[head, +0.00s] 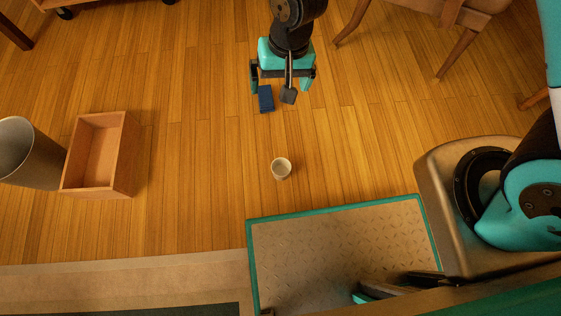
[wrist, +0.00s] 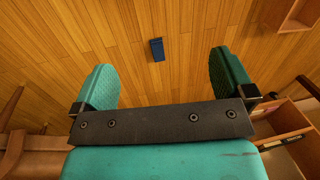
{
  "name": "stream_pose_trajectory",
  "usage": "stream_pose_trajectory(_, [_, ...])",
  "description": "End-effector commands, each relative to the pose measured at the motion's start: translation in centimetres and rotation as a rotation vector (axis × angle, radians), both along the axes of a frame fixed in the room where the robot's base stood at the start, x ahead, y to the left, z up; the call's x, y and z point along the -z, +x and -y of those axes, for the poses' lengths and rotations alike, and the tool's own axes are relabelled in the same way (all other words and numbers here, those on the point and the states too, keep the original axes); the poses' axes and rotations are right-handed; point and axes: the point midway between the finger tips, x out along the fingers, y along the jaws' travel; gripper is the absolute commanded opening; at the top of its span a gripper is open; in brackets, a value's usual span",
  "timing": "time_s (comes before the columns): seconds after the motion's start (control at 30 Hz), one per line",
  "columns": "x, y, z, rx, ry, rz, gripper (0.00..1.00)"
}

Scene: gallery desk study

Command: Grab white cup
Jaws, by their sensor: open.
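The white cup (head: 281,168) stands on the wooden floor in the head view, just beyond my base plate. It does not show in the wrist view. My gripper (head: 283,90) is open and empty, above the floor and farther out than the cup, near the top middle of the head view. In the wrist view the two teal fingers of my gripper (wrist: 165,80) are spread wide with nothing between them.
A small blue object (head: 265,98) lies on the floor near my gripper; it also shows in the wrist view (wrist: 157,49). A wooden box (head: 125,155) and a grey bin (head: 35,160) stand at left. A chair (head: 455,15) is at upper right. Floor around the cup is clear.

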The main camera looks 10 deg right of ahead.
Motion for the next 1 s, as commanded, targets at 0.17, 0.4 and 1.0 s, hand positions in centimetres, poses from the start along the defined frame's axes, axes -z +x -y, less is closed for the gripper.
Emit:
stream_pose_trajectory(0.17, [17.3, -1.2, -0.7, 0.098, -0.100, -0.002, 1.00])
stream_pose_trajectory(0.4, [26.6, -2.8, -0.1, 0.160, -0.155, 0.023, 1.00])
stream_pose_trajectory(1.0, [38.6, -3.0, 0.0, 0.166, -0.162, 0.025, 1.00])
